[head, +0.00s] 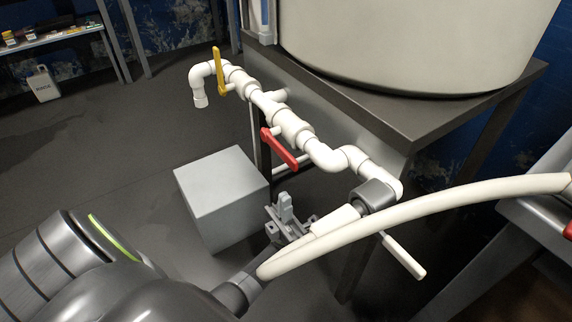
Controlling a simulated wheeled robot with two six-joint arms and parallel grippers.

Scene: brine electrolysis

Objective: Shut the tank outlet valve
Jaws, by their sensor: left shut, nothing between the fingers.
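White pipework runs along the front of the tank stand, from upper left to lower right. A valve with a red lever handle (280,149) sits on its middle stretch, the lever lying roughly along the pipe. A second valve with a yellow lever handle (219,70) sits near the left spout, its lever standing up across the pipe. The view does not label which is the tank outlet valve. My left gripper (286,204) is shut and empty, below the red handle and apart from it, fingers pointing up. My right gripper is not in view.
The large white tank (410,45) stands on a dark table (440,110). A grey box (220,195) stands on the floor left of the gripper. A white jug (42,84) is far left.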

